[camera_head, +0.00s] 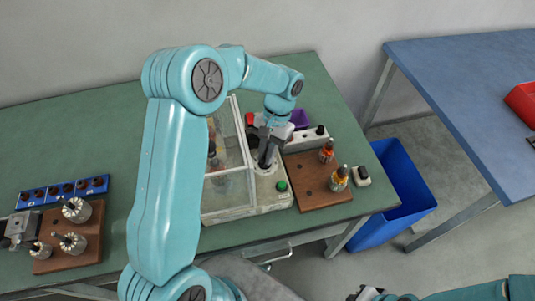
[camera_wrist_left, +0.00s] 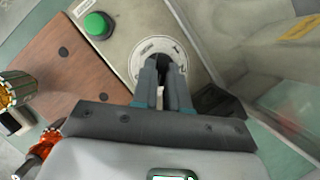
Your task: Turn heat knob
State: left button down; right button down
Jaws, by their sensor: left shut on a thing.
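The heat knob sits on a round white dial plate (camera_wrist_left: 142,58) with dark markings, on the pale panel of a machine with a clear box-shaped cover (camera_head: 228,165). My left gripper (camera_head: 266,160) reaches down onto this panel. In the left wrist view my left gripper (camera_wrist_left: 163,75) has its fingers close together over the dial, shut on the heat knob. The fingers hide most of the knob, so its angle cannot be read. Part of my right gripper (camera_head: 368,293) shows at the bottom edge, too cut off to judge its opening.
A green button (camera_head: 282,185) is beside the dial, also in the left wrist view (camera_wrist_left: 97,25). A brown board (camera_head: 310,188) with wound armatures stands to the right. A blue bin (camera_head: 402,190) is beyond the table edge. More armatures (camera_head: 75,210) and a blue rack (camera_head: 62,190) are at left.

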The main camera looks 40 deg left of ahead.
pick_arm(q)
jog(key=n, duration=0.1)
jog(key=n+h, duration=0.1)
jog(key=n, duration=0.2)
jog(key=shift+a+t+h+b, duration=0.25)
jog(key=shift+t+h+b, duration=0.05)
jog(key=shift+b, duration=0.1)
jog(key=shift+a+n+t+h, duration=0.1)
jog(key=shift+n+t+h, duration=0.35)
jog(key=shift+n, duration=1.35)
jog(key=shift+b, duration=0.3)
jog(key=c, duration=1.1)
grip_release()
jog(key=shift+s, duration=0.1)
jog(key=shift+c, duration=0.2)
jog(key=v, duration=1.6)
jog(key=shift+a+p, duration=0.15)
jog(key=shift+p, duration=0.25)
jog(key=shift+r, duration=0.15)
